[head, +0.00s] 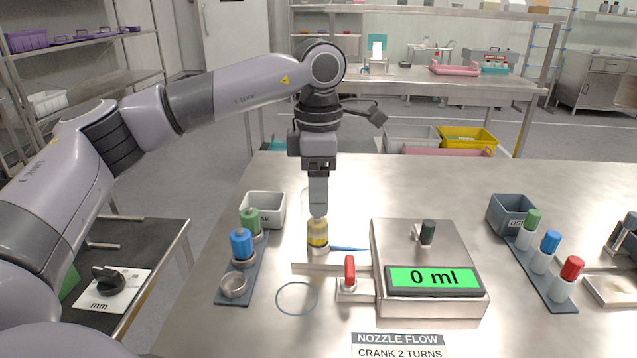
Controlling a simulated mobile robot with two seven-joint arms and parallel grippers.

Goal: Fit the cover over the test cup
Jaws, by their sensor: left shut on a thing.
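My left gripper (318,212) points straight down over the steel table and is shut on a yellow-topped piece (318,231). The piece is upright, with a pale metallic band at its lower end, near the steel bar left of the scale. I cannot tell whether it is seated or held just above the surface. Neither a test cup nor a cover can be told apart for certain. My right gripper is not in view.
The scale (420,245) reads 0 ml; a red-handled crank (350,272) stands at its left. A right rack (540,265) holds green, blue and red capped bottles.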

